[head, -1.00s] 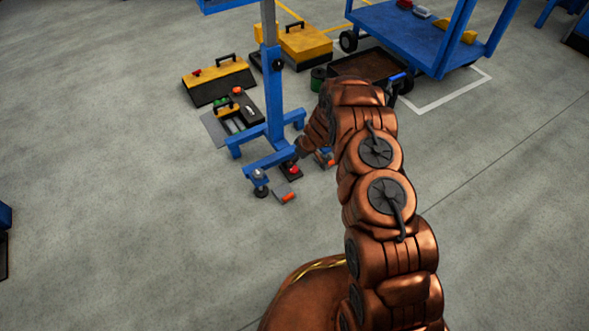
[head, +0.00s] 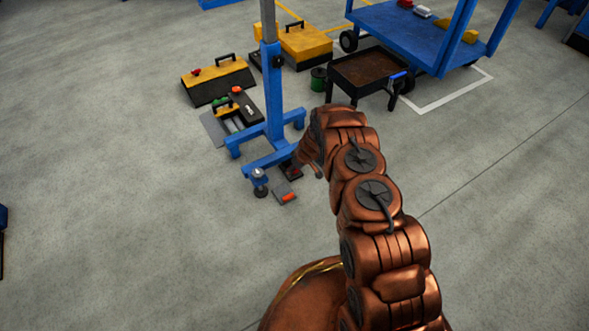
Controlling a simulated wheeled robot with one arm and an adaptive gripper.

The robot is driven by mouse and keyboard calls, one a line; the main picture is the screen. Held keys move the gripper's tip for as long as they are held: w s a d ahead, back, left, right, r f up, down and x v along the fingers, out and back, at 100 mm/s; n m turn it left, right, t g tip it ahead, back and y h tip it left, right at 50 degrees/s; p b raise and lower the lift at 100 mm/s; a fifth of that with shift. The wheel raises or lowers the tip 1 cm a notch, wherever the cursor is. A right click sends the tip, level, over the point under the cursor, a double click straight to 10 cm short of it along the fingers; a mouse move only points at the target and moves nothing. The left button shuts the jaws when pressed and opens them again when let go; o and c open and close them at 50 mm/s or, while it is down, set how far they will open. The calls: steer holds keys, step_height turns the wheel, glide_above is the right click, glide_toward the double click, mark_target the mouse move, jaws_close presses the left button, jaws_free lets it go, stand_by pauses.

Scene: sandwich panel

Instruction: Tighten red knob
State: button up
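A blue stand (head: 272,95) with a post and low feet stands on the floor ahead of my arm. By its front foot, a small red piece on a dark base shows partly beside my gripper (head: 296,163); I cannot tell whether it is the red knob. Other small red parts show on the yellow-and-black case (head: 196,73) and the black toolbox (head: 236,90). My gripper points down by the stand's front foot. My own arm hides most of it, so its fingers and any contact do not show clearly.
A grey item with an orange-red part (head: 288,198) lies on the floor in front of the foot. A blue cart (head: 400,35) and a dark brown tray on legs (head: 368,70) stand at the back. A green can (head: 319,79) is near the tray.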

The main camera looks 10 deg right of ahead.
steer(key=shift+w+f, duration=0.1)
steer(key=shift+f, duration=0.05)
steer(key=c, duration=1.2)
steer(key=shift+o, duration=0.2)
